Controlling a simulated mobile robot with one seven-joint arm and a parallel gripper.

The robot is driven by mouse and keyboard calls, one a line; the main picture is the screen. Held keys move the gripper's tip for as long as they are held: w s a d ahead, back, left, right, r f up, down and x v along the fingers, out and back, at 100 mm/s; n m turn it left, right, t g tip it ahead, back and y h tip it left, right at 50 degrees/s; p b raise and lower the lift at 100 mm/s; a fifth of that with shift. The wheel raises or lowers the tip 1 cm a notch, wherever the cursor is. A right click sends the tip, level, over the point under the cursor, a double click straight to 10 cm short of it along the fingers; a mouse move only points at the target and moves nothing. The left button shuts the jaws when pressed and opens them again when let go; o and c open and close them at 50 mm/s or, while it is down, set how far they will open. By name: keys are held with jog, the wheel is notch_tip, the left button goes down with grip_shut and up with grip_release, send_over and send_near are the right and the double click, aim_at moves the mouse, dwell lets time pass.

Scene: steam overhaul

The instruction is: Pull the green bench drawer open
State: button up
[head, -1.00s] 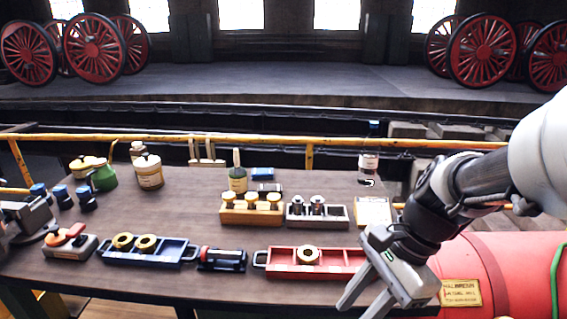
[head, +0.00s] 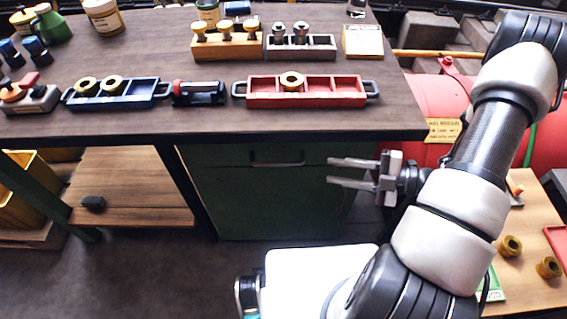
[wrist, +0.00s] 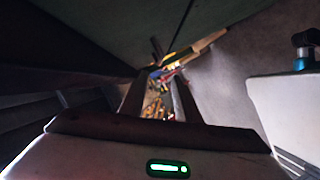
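The green bench drawer (head: 225,157) is under the right part of the bench top in the head view. Its front looks closed, flush with the green cabinet (head: 265,205) below. A dark bar handle (head: 277,160) sits in the middle of its upper part. My gripper (head: 335,172) is to the right of the handle, in front of the cabinet, fingers pointing left and apart with nothing between them. It does not touch the handle. In the wrist view my two fingers (wrist: 160,100) show, with a green surface above; the handle cannot be made out there.
The bench top (head: 120,125) overhangs the drawer. On it are a red tray (head: 262,93), a blue tray (head: 140,96) and wooden blocks. A low shelf (head: 130,180) is left of the cabinet. A red tank (head: 430,95) and a wooden table (head: 530,285) stand at right.

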aim_at(285, 164)
jog(key=b+x, duration=0.2)
jog(key=x, duration=1.5)
jog(key=shift+s+r+b, duration=0.1)
jog(key=shift+s+b, duration=0.05)
jog(key=shift+b, duration=0.2)
grip_shut()
